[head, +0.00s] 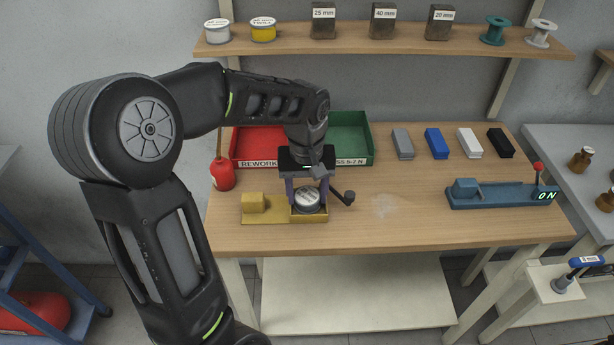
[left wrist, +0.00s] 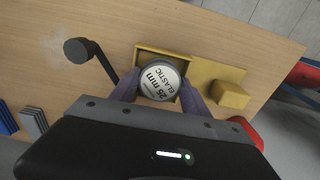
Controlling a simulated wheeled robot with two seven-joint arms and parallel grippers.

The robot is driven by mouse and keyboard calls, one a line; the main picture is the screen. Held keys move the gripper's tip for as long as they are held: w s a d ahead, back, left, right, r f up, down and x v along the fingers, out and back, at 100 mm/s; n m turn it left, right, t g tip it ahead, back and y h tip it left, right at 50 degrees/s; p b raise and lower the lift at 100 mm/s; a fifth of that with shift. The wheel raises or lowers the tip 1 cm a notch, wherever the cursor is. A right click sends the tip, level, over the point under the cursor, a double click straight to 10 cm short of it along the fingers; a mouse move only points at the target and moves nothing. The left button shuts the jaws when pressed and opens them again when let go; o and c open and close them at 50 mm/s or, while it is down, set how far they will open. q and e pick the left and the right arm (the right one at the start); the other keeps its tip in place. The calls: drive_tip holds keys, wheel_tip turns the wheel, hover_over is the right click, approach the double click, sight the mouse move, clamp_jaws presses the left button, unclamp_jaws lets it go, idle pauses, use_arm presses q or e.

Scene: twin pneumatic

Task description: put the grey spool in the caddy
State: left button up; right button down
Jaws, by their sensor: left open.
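A round grey-rimmed piece (head: 308,197) with a white top label sits in the square compartment of a yellow holder (head: 268,228). In the left wrist view the label on the round piece (left wrist: 158,80) reads "25 mm ELASTIC". My left gripper (head: 307,205) points down over it, open, with a purple finger on each side; contact cannot be told. A pale grey flanged spool (head: 541,33) stands at the right end of the wall shelf, beside a teal spool (head: 496,30). No other thing clearly marked as a caddy shows. My right gripper is not in view.
Red (head: 262,143) and green (head: 351,135) bins stand behind my left gripper. A red bottle (head: 222,175) is left of the holder. Several coloured blocks and a blue gauge (head: 500,197) lie to the right. The table's middle front is clear.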

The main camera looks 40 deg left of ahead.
sight(307, 195)
use_arm(q)
drive_tip(key=shift+s+d+f, duration=0.15)
drive_tip(key=shift+s+f, duration=0.25)
drive_tip(key=shift+f, duration=0.2)
wheel_tip(307, 195, up, 12)
drive_tip(key=shift+w+a, duration=0.2)
drive_tip(key=shift+w, duration=0.2)
